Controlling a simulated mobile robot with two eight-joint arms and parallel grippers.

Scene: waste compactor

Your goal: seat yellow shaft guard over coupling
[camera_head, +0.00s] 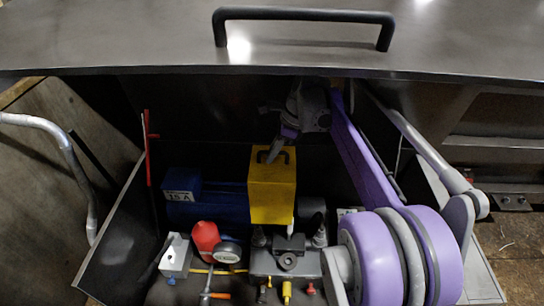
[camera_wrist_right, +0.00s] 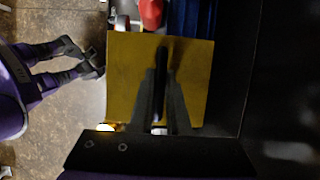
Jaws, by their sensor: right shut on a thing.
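The yellow shaft guard (camera_head: 272,196) is a box-like cover in the middle of the open machine bay. It stands between the blue motor (camera_head: 205,208) and grey pump parts at its right. It fills the middle of the wrist view (camera_wrist_right: 130,80). My right gripper (camera_head: 277,152) is shut on the dark handle on its top; its fingers also show in the wrist view (camera_wrist_right: 160,105). The coupling is hidden by the guard, and I cannot tell if the guard touches what is under it. My left gripper (camera_wrist_right: 85,56) appears only in the wrist view, apart from the guard, its fingers spread and empty.
A red rounded part (camera_head: 206,237) and a grey valve block (camera_head: 286,262) with small yellow fittings stand in front of the guard. A white box (camera_head: 176,256) is at left. The raised lid with its black handle (camera_head: 304,14) overhangs the bay. Dark walls enclose the sides.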

